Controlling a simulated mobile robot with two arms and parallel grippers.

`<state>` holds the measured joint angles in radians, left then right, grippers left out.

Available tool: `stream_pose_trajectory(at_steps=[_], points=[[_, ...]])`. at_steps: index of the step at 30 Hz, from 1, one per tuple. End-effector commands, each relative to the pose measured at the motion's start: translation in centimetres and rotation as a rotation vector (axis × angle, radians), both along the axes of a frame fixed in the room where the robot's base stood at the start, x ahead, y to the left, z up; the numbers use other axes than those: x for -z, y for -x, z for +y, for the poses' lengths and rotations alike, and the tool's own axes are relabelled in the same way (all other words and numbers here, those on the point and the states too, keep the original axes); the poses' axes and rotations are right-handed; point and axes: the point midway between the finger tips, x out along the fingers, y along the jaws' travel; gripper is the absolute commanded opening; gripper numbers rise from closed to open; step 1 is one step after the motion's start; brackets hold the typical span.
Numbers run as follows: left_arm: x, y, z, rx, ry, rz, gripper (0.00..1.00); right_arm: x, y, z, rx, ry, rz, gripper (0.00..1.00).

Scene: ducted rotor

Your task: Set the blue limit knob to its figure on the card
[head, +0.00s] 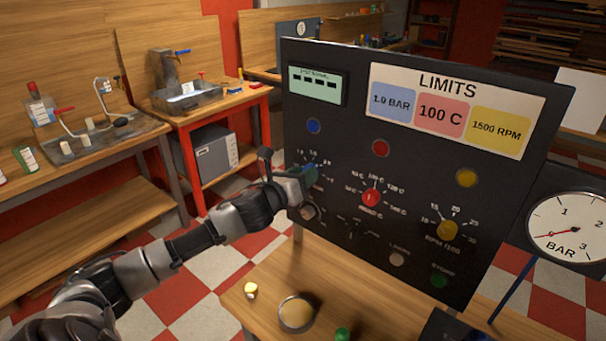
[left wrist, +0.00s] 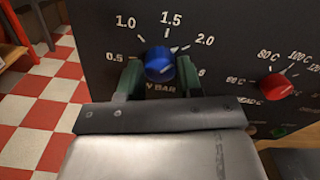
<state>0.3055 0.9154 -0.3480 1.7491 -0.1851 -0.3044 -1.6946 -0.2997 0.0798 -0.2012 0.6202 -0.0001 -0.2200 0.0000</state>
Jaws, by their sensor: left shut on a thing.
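The blue limit knob (left wrist: 160,65) sits on the dark panel (left wrist: 100,30) under a scale from 0.5 to 2.0 and beyond, marked BAR. My left gripper (left wrist: 160,76) has one green finger on each side of it and is shut on it. The exact pointer direction is hard to read; a tick stands above the knob below 1.5. In the head view my left gripper (head: 304,178) mostly covers the knob. The LIMITS card (head: 455,90) shows a blue field (head: 393,102) that reads 1.9 BAR. My right gripper is not in view.
The red knob (head: 370,197) and yellow knob (head: 447,229) are to the right on the panel. A blue lamp (head: 314,126) is above the blue knob. A round BAR gauge (head: 567,228) stands at right. A round dish (head: 296,314) lies on the table in front.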

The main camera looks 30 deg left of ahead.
Motion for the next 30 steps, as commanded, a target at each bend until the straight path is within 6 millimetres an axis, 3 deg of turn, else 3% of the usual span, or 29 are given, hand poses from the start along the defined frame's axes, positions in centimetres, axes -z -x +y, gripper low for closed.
stream_pose_trajectory(at_steps=[30], points=[[-0.1,0.0,0.2,-0.002,0.962,0.074,0.12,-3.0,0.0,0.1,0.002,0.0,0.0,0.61]])
